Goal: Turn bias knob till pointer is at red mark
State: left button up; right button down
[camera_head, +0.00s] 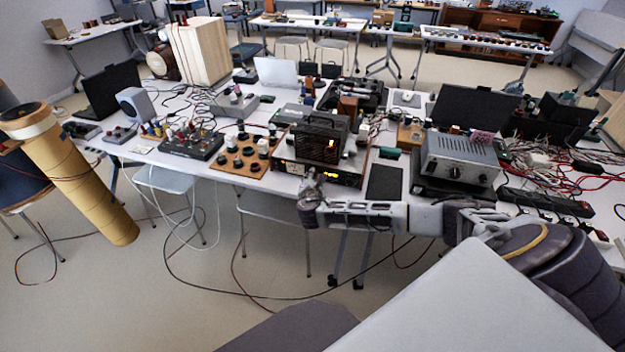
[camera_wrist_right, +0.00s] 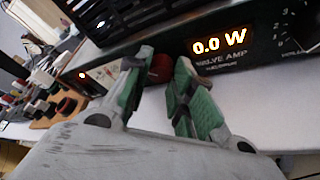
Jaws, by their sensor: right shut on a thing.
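The valve amp (camera_head: 345,177) is a low black unit at the front edge of the table, with a dark cage on top and a lit orange display. In the right wrist view its front (camera_wrist_right: 245,62) reads "0.0 W". My right gripper (camera_head: 312,180) is at its front panel. In the right wrist view, the green-padded fingers (camera_wrist_right: 165,72) are shut on a dark red knob (camera_wrist_right: 160,66), which they partly cover. I cannot make out the pointer or a red mark. Its label is not readable as bias. My left gripper is not in view.
A silver box with dials (camera_head: 457,160) stands to the right, beside a dark flat panel (camera_head: 385,183). A wooden board with knobs (camera_head: 236,161) lies to the left. Cables cover much of the table. A large yellow tube (camera_head: 85,185) stands tilted at the far left.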

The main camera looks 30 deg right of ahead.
jog(key=shift+s+f+m+t+b, duration=0.1)
jog(key=shift+f+m+t+b, duration=0.15)
jog(key=shift+m+t+b, duration=0.45)
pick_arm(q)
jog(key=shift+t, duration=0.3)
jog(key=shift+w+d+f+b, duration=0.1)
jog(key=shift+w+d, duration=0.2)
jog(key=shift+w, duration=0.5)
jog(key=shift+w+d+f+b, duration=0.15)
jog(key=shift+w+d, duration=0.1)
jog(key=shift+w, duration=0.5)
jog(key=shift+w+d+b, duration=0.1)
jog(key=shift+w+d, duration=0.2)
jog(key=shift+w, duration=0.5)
pick_arm(e)
jog(key=shift+r+m, duration=0.1)
jog(key=shift+m, duration=0.4)
jog(key=c, duration=1.2)
grip_release()
jog(key=shift+d, duration=0.1)
jog(key=v, duration=1.2)
jog(key=shift+r, duration=0.1)
